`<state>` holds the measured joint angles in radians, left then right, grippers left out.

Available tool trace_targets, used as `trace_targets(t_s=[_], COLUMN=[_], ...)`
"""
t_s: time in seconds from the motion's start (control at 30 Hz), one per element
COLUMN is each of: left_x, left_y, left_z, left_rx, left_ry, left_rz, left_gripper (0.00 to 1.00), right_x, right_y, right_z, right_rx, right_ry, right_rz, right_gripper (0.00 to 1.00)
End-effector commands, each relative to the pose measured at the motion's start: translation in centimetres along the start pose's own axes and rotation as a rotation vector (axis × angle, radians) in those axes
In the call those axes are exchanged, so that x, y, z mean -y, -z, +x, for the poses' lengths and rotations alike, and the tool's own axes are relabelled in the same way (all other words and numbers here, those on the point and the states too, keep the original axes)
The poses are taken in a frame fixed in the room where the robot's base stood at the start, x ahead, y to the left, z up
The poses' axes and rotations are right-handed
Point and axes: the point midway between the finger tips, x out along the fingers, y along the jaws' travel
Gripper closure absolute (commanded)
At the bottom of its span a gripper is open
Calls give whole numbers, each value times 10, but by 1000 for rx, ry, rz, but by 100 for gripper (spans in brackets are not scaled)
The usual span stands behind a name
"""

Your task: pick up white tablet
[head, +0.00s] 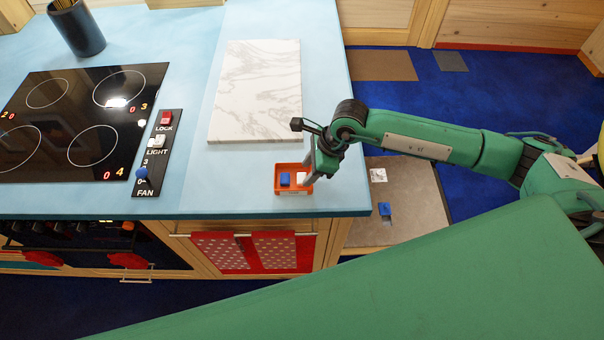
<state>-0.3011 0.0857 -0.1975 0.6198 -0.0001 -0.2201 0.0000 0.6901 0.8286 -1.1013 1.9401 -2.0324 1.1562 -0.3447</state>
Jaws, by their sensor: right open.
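A small white tablet (301,178) lies in a small orange tray (279,190) near the front right corner of the blue counter. A blue tablet (285,180) lies beside it on the left in the same tray. My right gripper (308,178) comes in from the right and points down at the right side of the tray, with its fingers at or just beside the white tablet. It is open. From this angle I cannot tell whether a finger touches the tablet. My left gripper is not in view.
A white marble board (256,90) lies behind the tray. A black cooktop (80,120) with a switch panel (158,150) is at the left, and a dark utensil cup (77,28) stands at the back left. The counter (190,190) is clear left of the tray.

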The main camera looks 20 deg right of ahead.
Motion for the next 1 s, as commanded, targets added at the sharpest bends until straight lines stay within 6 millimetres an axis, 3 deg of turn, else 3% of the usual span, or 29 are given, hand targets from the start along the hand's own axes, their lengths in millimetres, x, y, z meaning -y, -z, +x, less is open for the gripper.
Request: trace_targets(t_s=[0.2, 0.43, 0.6, 1.0], left_x=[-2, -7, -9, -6], left_y=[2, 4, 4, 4], left_z=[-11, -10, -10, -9], left_rx=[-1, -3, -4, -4], left_ry=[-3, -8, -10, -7], left_rz=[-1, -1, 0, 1], left_gripper=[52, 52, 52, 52], right_x=[0, 0, 0, 0], right_y=[0, 0, 0, 0], right_z=[21, 23, 22, 21], right_rx=[-1, 0, 0, 0], right_ry=[0, 1, 0, 1], right_rz=[0, -1, -1, -1], right_gripper=[56, 56, 89, 90])
